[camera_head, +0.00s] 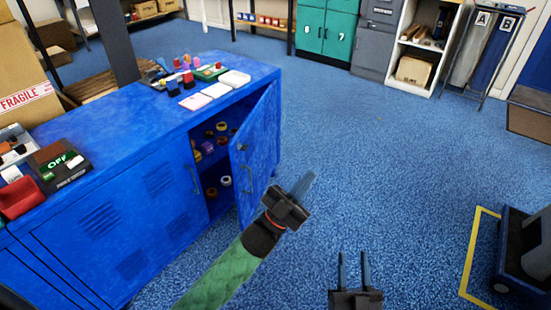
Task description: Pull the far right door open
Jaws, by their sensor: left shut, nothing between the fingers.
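The far right door (262,150) of the blue cabinet (130,215) stands partly open, swung out from the cabinet front. Its handle (246,178) shows on the face turned to me. My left gripper (304,184) is shut and empty, just to the right of the door's lower part; I cannot tell whether it touches the door. My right gripper (354,258) is open and empty over the floor at the bottom, its two fingers apart.
Rolls of tape (226,181) sit on shelves inside the open compartment. Blue floor (400,170) is clear to the right. A dark cart (515,255) stands at lower right.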

